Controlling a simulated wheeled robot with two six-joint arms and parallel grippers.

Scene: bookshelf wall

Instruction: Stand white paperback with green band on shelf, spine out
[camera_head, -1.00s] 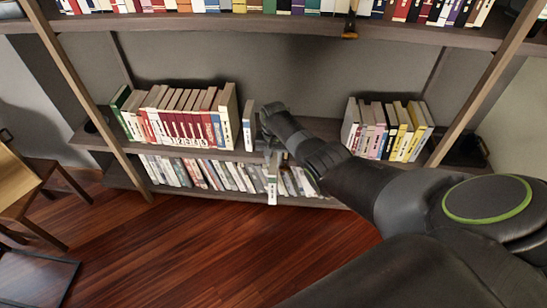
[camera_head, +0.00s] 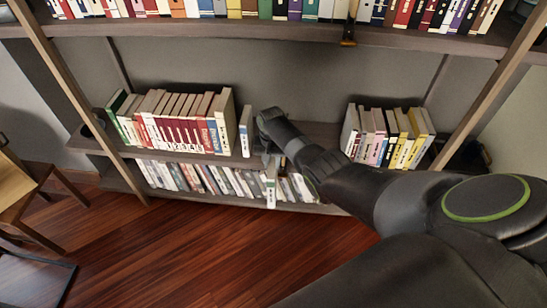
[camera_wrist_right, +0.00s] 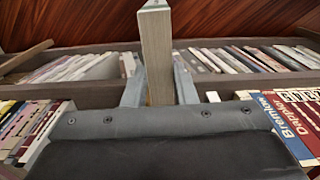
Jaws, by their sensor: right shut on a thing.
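My right gripper (camera_head: 270,160) is shut on the white paperback (camera_head: 271,188), in front of the middle shelf's gap. The paperback hangs down below the gripper, past the shelf's front edge, with a greenish patch near its top in the head view. In the right wrist view, the two fingers (camera_wrist_right: 160,88) hold the book (camera_wrist_right: 156,52) from both sides, and its pale long face points at the camera. The middle shelf (camera_head: 310,132) has an open gap between two book groups, partly hidden by my right arm. My left gripper is not in view.
A row of books (camera_head: 180,125) stands left of the gap, with a thin white-and-blue book (camera_head: 246,132) at its right end. Another group (camera_head: 388,135) stands to the right. The lower shelf holds more books (camera_head: 205,178). A wooden chair (camera_head: 20,185) stands at the left.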

